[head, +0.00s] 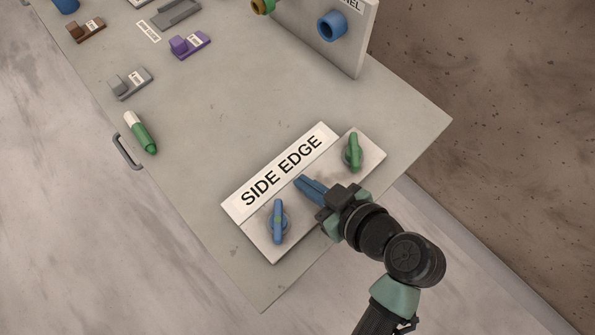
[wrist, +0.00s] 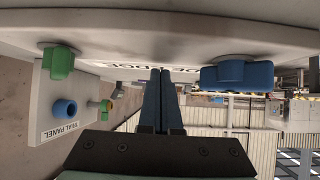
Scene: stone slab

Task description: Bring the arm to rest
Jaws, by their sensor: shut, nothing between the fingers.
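My gripper (head: 305,186) is over the "SIDE EDGE" plate (head: 233,207), between a blue knob (head: 278,222) and a green knob (head: 352,152). Its two blue fingers are together with nothing between them. In the wrist view the shut fingers (wrist: 159,98) point at the plate, with the green knob (wrist: 59,62) to the left and the blue knob (wrist: 237,75) to the right. The gripper is apart from both knobs. I cannot tell whether the fingertips touch the plate.
A panel (head: 325,40) with a blue round knob (head: 332,26) stands upright at the back. A green marker (head: 140,132) lies near the slab's left edge, by a handle (head: 126,151). Purple (head: 190,44), grey (head: 131,82) and brown (head: 86,30) pieces lie further back. The slab's middle is clear.

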